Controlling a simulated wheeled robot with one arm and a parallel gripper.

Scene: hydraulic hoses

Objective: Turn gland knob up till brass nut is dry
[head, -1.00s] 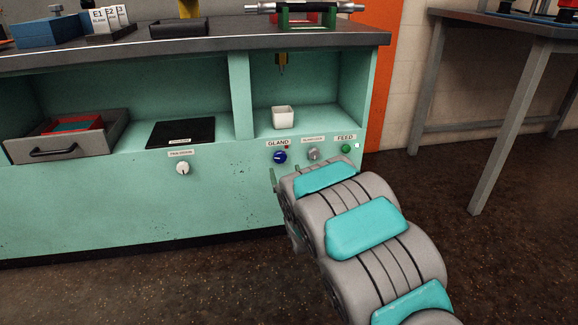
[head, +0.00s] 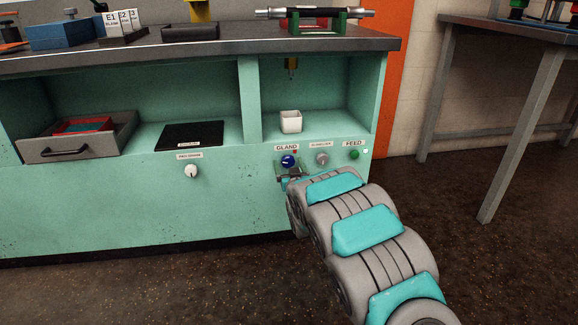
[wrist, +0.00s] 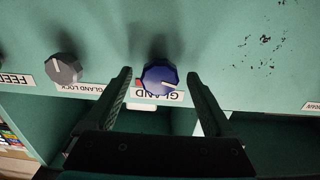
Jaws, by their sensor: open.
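The blue gland knob (head: 288,161) is on the front panel of the green bench, below the GLAND label. In the wrist view, which is upside down, the blue knob (wrist: 160,78) sits between the fingertips of my gripper (wrist: 158,82). The fingers are open, with a gap on both sides of the knob. In the head view my gripper (head: 288,178) is at the panel just below the knob. A brass-coloured fitting (head: 292,68) hangs under the bench top above a white cup (head: 291,121). Whether it is wet is too small to tell.
The grey gland lock knob (head: 321,158) and the green FEED button (head: 354,154) are to the right of the gland knob. A white knob (head: 192,171) is farther left.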

